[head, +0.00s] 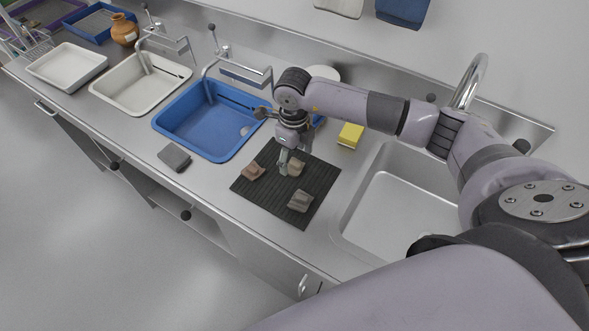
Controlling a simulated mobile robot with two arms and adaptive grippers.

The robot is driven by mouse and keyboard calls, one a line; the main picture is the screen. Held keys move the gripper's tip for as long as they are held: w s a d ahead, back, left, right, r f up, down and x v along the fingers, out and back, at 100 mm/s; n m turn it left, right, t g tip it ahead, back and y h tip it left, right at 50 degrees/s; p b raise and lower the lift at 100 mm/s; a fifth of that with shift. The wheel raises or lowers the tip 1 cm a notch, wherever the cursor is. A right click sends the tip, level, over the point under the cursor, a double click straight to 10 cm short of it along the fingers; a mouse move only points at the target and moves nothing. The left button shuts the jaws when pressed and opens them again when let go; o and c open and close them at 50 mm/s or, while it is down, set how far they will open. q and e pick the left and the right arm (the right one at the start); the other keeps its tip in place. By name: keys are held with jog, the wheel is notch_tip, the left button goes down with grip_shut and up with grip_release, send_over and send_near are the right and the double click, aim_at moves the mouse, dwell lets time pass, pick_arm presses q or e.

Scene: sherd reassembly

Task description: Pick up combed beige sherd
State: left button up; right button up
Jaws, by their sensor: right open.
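A beige sherd (297,168) lies on the dark ribbed mat (268,193), near the mat's middle. It looks like the combed beige sherd, but its surface marks are too small to make out. My right gripper (286,167) is open and points down at this sherd, with its fingers covering part of the sherd's left side. I cannot tell whether the fingers touch it. My left gripper is not in view.
A reddish sherd (253,171) and a grey-brown sherd (299,201) lie on the same mat. A blue basin (190,137) stands to the left, a steel sink (400,205) to the right. A yellow sponge (350,135) and a dark grey block (174,157) lie on the counter.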

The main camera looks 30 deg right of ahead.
aim_at(295, 165)
notch_tip(295, 165, down, 4)
jog(key=shift+d+r+b, duration=0.15)
jog(key=shift+r+b, duration=0.1)
jog(key=shift+b, duration=0.5)
jog(key=shift+r, duration=0.1)
jog(key=shift+c, duration=0.4)
jog(key=shift+c, duration=0.8)
jog(key=c, duration=0.9)
